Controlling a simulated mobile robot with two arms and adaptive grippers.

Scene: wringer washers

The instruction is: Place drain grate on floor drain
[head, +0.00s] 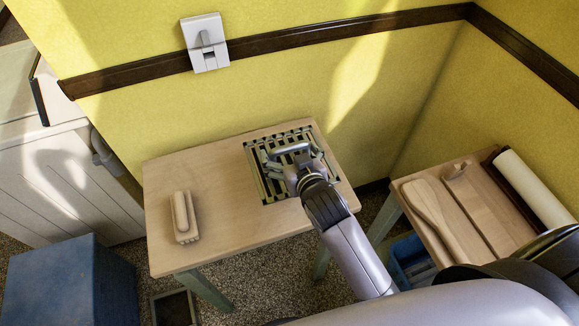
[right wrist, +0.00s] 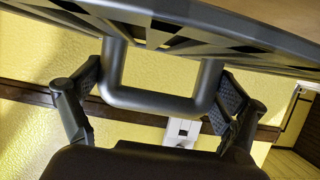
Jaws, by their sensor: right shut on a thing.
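The drain grate (head: 256,174) is a square of dark slats with a raised handle, over the right part of the wooden table (head: 220,165). My right gripper (head: 293,160) is shut on its handle. In the right wrist view the U-shaped handle (right wrist: 160,103) sits between the fingers, with the grate (right wrist: 205,25) beyond it. I cannot tell whether the grate touches the table. A dark square recess in the floor, apparently the floor drain (head: 175,307), shows in front of the table's left leg. My left gripper is not in view.
A scrubbing brush (head: 184,217) lies on the table's left part. A blue box (head: 70,285) stands left of the drain, a white washer (head: 60,180) behind it. A second table (head: 405,192) at right holds a wooden paddle (head: 437,218), a board and rollers.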

